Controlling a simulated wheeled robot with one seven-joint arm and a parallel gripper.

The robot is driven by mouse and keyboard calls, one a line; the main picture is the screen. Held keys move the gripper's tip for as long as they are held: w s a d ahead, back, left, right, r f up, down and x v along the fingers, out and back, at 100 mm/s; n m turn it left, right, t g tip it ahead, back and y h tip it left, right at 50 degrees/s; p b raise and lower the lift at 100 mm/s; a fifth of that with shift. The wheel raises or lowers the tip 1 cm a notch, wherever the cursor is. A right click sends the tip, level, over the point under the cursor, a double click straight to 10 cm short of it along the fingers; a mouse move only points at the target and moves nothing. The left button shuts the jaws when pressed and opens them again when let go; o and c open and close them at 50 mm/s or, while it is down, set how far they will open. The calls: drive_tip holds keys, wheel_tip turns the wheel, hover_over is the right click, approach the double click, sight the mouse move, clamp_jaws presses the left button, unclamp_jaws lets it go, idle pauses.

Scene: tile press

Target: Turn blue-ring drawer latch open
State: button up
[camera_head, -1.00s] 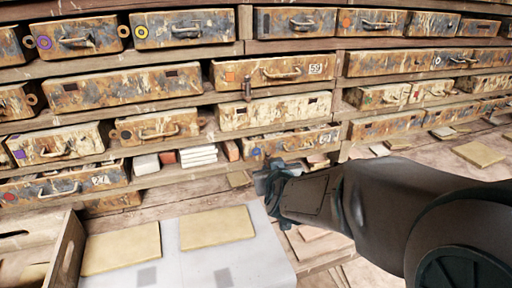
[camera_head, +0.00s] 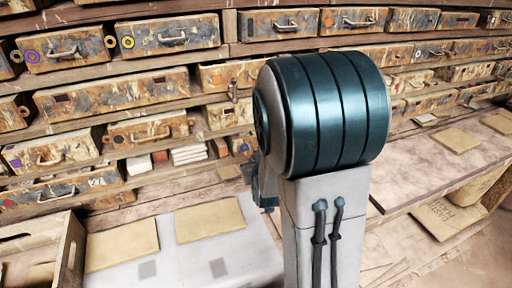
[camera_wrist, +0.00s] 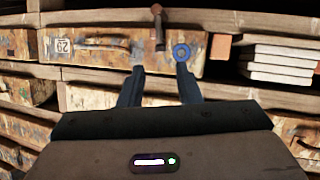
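The blue-ring drawer (camera_wrist: 115,45) has a worn, paint-stained front and crosses the top of the wrist view. Its blue ring (camera_wrist: 181,52) is near its right end there. A brown latch bar (camera_wrist: 157,25) sits beside the ring, lying over the drawer's edge from the shelf board. My gripper (camera_wrist: 159,70) is open and empty, its two dark fingers spread apart. Their tips are close in front of the drawer face, with the latch just beyond the gap; I cannot tell whether they touch. In the head view my arm hides most of this drawer; only its ring end (camera_head: 241,146) shows.
White tiles (camera_wrist: 283,60) are stacked in the neighbouring opening. Several other drawers fill the shelves, including a yellow-ring drawer (camera_head: 170,33). A grey bench mat (camera_head: 200,262) with tan tiles (camera_head: 210,219) lies below, beside a wooden crate (camera_head: 70,250).

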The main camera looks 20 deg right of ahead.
drive_tip(key=p+x, duration=0.1)
drive_tip(key=x, duration=0.7)
drive_tip(key=shift+f, duration=0.1)
drive_tip(key=shift+c, duration=0.3)
clamp_jaws()
